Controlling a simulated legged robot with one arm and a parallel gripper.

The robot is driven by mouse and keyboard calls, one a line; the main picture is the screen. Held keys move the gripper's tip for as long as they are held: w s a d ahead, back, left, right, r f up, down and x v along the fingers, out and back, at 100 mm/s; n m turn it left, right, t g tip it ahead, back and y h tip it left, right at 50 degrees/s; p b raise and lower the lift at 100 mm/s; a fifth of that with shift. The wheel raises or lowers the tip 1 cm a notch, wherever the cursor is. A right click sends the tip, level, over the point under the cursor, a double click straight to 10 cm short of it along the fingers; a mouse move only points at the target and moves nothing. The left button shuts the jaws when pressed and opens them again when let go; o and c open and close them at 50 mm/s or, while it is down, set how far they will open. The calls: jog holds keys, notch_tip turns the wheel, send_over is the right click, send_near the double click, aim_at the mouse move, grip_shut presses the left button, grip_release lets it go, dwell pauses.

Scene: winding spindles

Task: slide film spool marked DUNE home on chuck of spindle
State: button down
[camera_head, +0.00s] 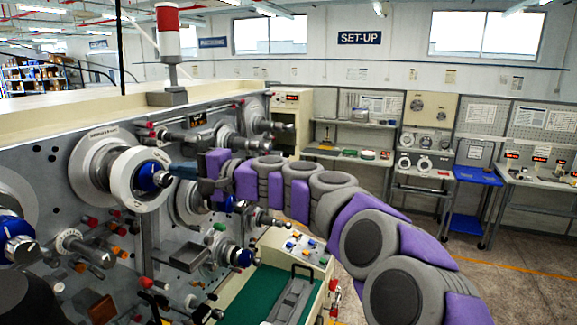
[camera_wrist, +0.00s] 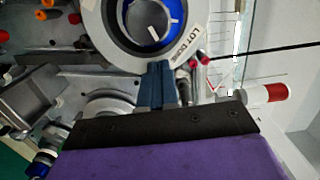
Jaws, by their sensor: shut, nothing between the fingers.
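A white spool (camera_head: 124,187) sits around the blue chuck (camera_head: 152,176) of a spindle on the grey machine panel. A larger pale flange (camera_head: 88,160) shows behind it; I cannot tell whether the two touch. In the wrist view the spool (camera_wrist: 104,38) is at the top, with a label (camera_wrist: 188,45) that seems to start "LOT DU"; the rest is unclear. The blue chuck shows in its bore. My gripper (camera_head: 175,170) is shut and empty, its fingertips just right of the chuck. In the wrist view its blue-grey fingers (camera_wrist: 157,82) lie together at the spool's lower rim.
Other spindles with blue ends (camera_head: 18,240) and (camera_head: 240,257) stick out of the panel, with several coloured knobs around them. A red and white lamp (camera_head: 168,35) stands on top. A green-topped bench (camera_head: 245,303) lies below. Open floor is at the right.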

aim_at(164, 167)
jog(key=shift+x, duration=0.85)
dwell(0.6)
jog(key=shift+w+a, duration=0.3)
jog(key=shift+a, duration=0.3)
jog(key=shift+w+a+r+p, duration=0.1)
jog(key=shift+w+a+p, duration=0.2)
jog(key=shift+a, duration=0.2)
jog(key=shift+a, duration=0.1)
jog(key=shift+w+a, duration=0.1)
jog(key=shift+a, duration=0.4)
jog(key=shift+w+a, duration=0.2)
jog(key=shift+a, duration=0.1)
jog(key=shift+r, duration=0.1)
dwell(0.6)
jog(key=shift+d, duration=0.15)
